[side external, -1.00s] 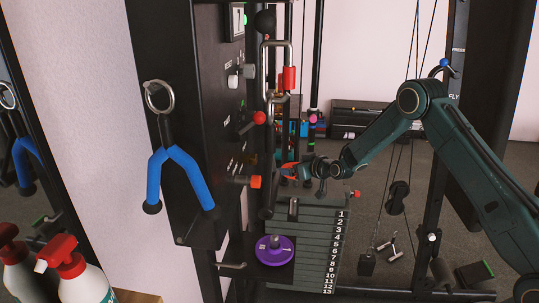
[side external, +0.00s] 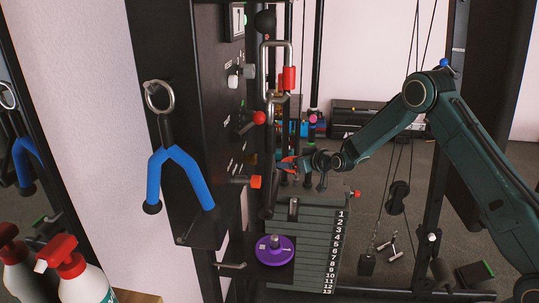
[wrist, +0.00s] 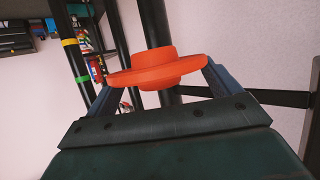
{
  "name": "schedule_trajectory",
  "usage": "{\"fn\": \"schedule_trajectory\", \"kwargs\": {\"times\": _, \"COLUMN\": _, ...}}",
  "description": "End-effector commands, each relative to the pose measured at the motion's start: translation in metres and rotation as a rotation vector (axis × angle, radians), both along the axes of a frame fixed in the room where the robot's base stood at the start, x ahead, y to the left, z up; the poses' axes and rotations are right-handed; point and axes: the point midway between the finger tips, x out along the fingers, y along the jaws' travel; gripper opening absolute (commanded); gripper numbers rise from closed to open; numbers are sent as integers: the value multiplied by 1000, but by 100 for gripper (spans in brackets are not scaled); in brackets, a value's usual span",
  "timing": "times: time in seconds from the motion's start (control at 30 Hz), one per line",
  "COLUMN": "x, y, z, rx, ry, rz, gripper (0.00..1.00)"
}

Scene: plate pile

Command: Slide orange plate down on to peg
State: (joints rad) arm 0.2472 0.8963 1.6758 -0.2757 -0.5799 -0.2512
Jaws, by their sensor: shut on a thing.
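The orange plate (wrist: 158,75) fills the middle of the wrist view, with a raised round hub. My gripper (wrist: 158,85) is shut on it, one finger at each side of its rim. In the side view the orange plate (side external: 287,166) is small and partly hidden by my gripper (side external: 290,163). It is held in the air, well above a purple plate (side external: 268,253). A short grey peg (side external: 275,240) stands up through the middle of the purple plate.
A numbered weight stack (side external: 320,250) stands to the right of the purple plate. A machine column with red-tipped pins (side external: 255,182) and a steel handle with a red sleeve (side external: 289,79) stand close to the gripper. Blue-gripped handles (side external: 175,180) hang at the left.

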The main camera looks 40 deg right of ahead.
Motion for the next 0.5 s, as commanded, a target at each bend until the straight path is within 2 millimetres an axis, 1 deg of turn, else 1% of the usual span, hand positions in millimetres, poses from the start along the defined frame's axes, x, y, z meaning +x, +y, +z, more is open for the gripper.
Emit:
{"fn": "schedule_trajectory", "kwargs": {"times": 0.17, "x": -4, "y": 12, "z": -4, "rx": -2, "ry": 0, "rz": 28, "gripper": 50}}
{"fn": "schedule_trajectory", "kwargs": {"times": 0.27, "x": -10, "y": 26, "z": -10, "rx": -3, "ry": 4, "rz": 62, "gripper": 50}}
{"fn": "schedule_trajectory", "kwargs": {"times": 0.37, "x": -19, "y": 45, "z": -18, "rx": -6, "ry": 8, "rz": 108, "gripper": 50}}
{"fn": "schedule_trajectory", "kwargs": {"times": 0.5, "x": -38, "y": 79, "z": -30, "rx": -7, "ry": 12, "rz": 186, "gripper": 50}}
